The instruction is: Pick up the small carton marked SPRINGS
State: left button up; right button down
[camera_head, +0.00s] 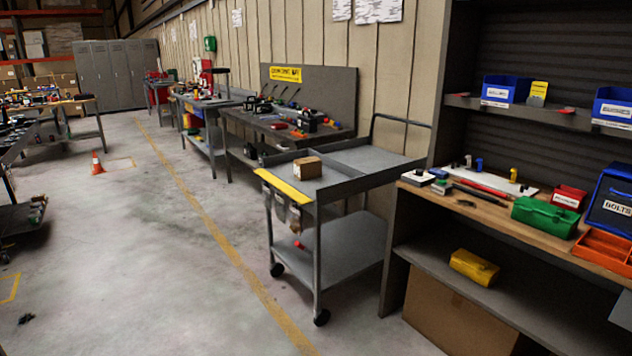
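A small brown carton (307,168) sits on the top tray of a grey cart (345,187), near the cart's yellow-edged end. No marking can be read on it, so I cannot tell whether it says SPRINGS. A small dark box with a white top (417,178) lies at the left end of the wooden workbench (480,205); its label is too small to read. Neither of my grippers is in view.
The workbench at right holds a green case (545,216), a blue BOLTS bin (610,200) and an orange tray (604,249). A yellow case (474,267) lies on its lower shelf. Open floor (150,260) lies left of the cart; an orange cone (97,163) stands farther back.

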aim_at(309, 167)
jog(key=i+j+z, duration=0.15)
jog(key=i+j, duration=0.2)
jog(key=i, duration=0.35)
jog(key=i+j+z, duration=0.15)
jog(key=i+j, duration=0.3)
jog(key=i, duration=0.25)
jog(key=i+j+z, duration=0.15)
jog(key=i+j, duration=0.35)
jog(key=i, duration=0.15)
